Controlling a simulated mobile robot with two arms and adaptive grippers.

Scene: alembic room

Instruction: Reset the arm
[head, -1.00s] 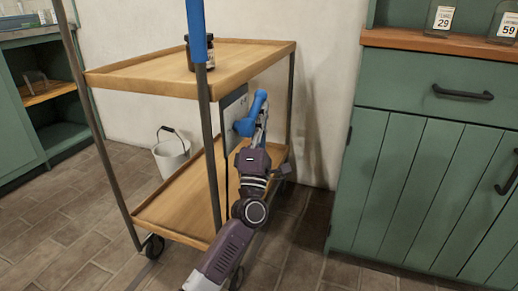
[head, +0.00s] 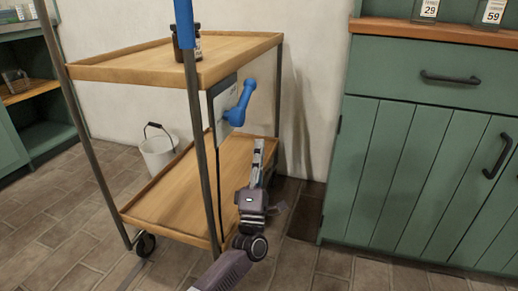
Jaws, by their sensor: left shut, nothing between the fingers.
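My left arm comes up from the bottom of the head view. Its gripper (head: 258,148) is shut and empty, its fingers pointing up. In the picture it lies over the right end of the cart, below a blue handle (head: 239,102) and apart from it. The blue handle is tilted and sits by a pale plate (head: 224,100) on the cart's side. My right gripper is out of view.
The two-tier wooden cart (head: 160,64) has dark posts and wheels. A dark bottle (head: 187,42) stands on its top tier. A white bucket (head: 157,153) is behind it. Green cabinets stand right (head: 420,170) and left (head: 12,150). Tiled floor shows between cart and right cabinet.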

